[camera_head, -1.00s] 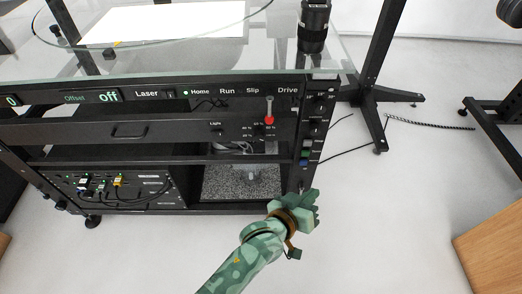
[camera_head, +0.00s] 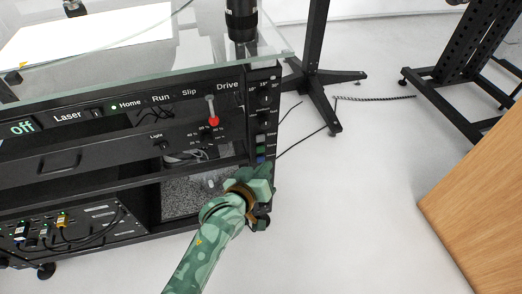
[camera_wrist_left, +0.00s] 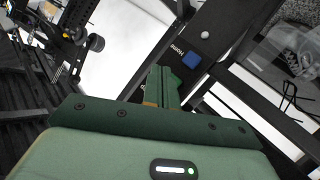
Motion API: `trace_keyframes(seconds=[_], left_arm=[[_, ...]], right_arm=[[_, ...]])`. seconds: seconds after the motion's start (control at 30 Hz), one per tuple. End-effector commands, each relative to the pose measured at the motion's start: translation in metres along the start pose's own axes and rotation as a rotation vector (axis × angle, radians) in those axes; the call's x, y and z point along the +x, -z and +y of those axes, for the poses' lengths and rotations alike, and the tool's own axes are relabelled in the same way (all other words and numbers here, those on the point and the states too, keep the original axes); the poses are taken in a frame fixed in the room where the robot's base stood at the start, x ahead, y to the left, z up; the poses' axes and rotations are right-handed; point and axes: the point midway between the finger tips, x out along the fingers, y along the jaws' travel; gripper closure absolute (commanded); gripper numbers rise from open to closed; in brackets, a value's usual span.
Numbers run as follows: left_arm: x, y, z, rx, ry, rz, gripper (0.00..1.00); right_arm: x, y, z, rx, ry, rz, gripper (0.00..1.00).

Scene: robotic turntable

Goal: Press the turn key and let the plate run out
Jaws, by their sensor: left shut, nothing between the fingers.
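A narrow black key panel (camera_head: 264,110) runs down the right front post of the turntable rig. My left gripper (camera_head: 268,170) is shut and empty, just below the blue key at the panel's lower end. In the left wrist view, the shut fingers (camera_wrist_left: 163,84) point toward the blue key (camera_wrist_left: 192,60), with a label like "Home" beside it, and a white key (camera_wrist_left: 205,35) farther off. I see a gap to both. My right gripper is out of view.
The glass top (camera_head: 200,50) overhangs the panel, with a white sheet (camera_head: 85,36) on it and a black lens (camera_head: 241,20) above. A red-tipped lever (camera_head: 213,121) stands left of the panel.

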Motion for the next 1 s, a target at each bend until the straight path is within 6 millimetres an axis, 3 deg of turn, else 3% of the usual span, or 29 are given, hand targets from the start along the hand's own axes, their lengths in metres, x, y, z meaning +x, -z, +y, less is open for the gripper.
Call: trace_keyframes(seconds=[0.3,1.0], left_arm=[[0.014,0.012,-0.010,0.001,-0.001,0.001,1.00],[0.015,0.012,-0.010,0.001,-0.001,0.001,1.00]], right_arm=[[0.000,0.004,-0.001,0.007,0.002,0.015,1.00],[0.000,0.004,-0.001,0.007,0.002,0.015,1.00]])
